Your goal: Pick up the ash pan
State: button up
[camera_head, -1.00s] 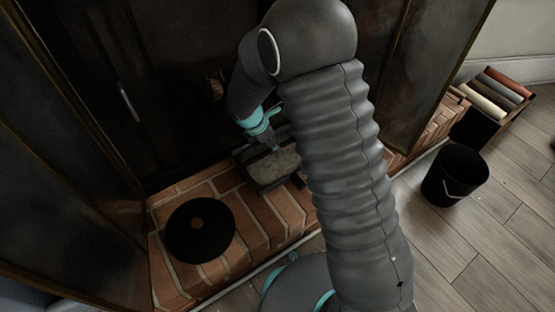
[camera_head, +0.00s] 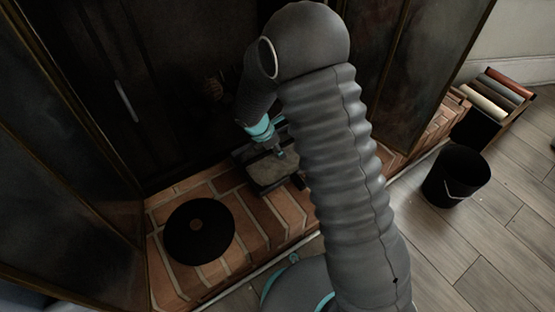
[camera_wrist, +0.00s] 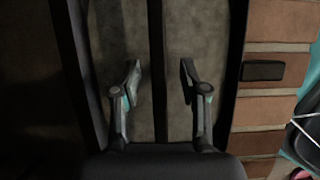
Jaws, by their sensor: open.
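The ash pan (camera_head: 262,191) is a dark, rectangular tray with grey ash in it, on the brick hearth. My arm covers part of its right side in the head view. In the wrist view the pan (camera_wrist: 235,70) fills the middle, and a dark bar (camera_wrist: 157,50) runs lengthwise across it. A small dark block (camera_wrist: 263,71), perhaps its handle, sticks out over the bricks. My gripper (camera_head: 280,154) is over the pan. In the wrist view my gripper (camera_wrist: 160,76) is open, its fingers on either side of the bar; I cannot tell whether they touch anything.
A round black disc (camera_head: 199,232) lies on the brick hearth (camera_head: 255,222) left of the pan. Dark folding screen panels (camera_head: 60,150) stand at both sides. A black bucket (camera_head: 456,176) and a box of coloured rolls (camera_head: 490,105) stand on the floor at the right.

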jog(key=shift+f, duration=0.1)
grip_shut()
dwell(0.4)
jog(key=shift+r, duration=0.5)
notch_tip(320, 180, up, 4)
jog(key=shift+f+p, duration=0.15)
jog(key=shift+p, duration=0.5)
jog(key=s+d+r+p, duration=0.1)
jog(key=s+d+r, duration=0.1)
jog(key=d+r, duration=0.5)
jog(key=d, duration=0.4)
jog(key=shift+s+d+p, duration=0.15)
jog(key=shift+d+p, duration=0.1)
jog(key=shift+p, duration=0.05)
